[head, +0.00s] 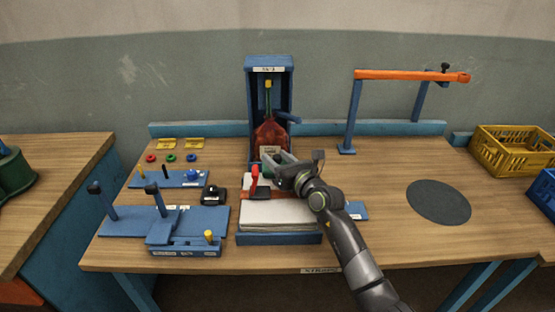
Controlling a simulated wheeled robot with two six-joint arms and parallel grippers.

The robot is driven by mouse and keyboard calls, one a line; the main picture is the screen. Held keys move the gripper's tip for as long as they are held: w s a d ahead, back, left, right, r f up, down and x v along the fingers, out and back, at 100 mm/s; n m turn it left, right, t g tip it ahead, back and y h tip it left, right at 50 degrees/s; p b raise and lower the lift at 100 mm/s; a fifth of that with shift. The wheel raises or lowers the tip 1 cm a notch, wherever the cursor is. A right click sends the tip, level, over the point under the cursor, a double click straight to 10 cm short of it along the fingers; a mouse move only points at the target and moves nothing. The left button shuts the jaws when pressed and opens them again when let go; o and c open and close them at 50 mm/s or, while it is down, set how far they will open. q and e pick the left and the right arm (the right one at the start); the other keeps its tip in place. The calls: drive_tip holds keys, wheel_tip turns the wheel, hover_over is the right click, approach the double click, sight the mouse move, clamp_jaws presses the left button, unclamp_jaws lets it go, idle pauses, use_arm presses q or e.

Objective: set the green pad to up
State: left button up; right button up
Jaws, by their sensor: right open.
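My right gripper (272,166) is open in front of the blue upright frame, its fingers pointing left beside a red sack (270,133) with a pale label. A small green ring-shaped piece (171,157) lies on the table at the left, between a red one and a blue one. I cannot tell whether this is the green pad or whether it is up. A thin green part (268,101) also shows above the sack inside the blue frame (249,95). The gripper partly hides the area below the sack. My left gripper is out of view.
A stack of pale folded cloth (278,213) with a red-handled tool lies below the gripper. Blue fixtures (125,222) with pegs fill the left. An orange bar (410,75) on blue posts stands back right. The table around the dark disc (438,202) is clear.

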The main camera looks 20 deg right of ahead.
drive_tip(key=shift+w, duration=0.15)
clamp_jaws()
idle(0.4)
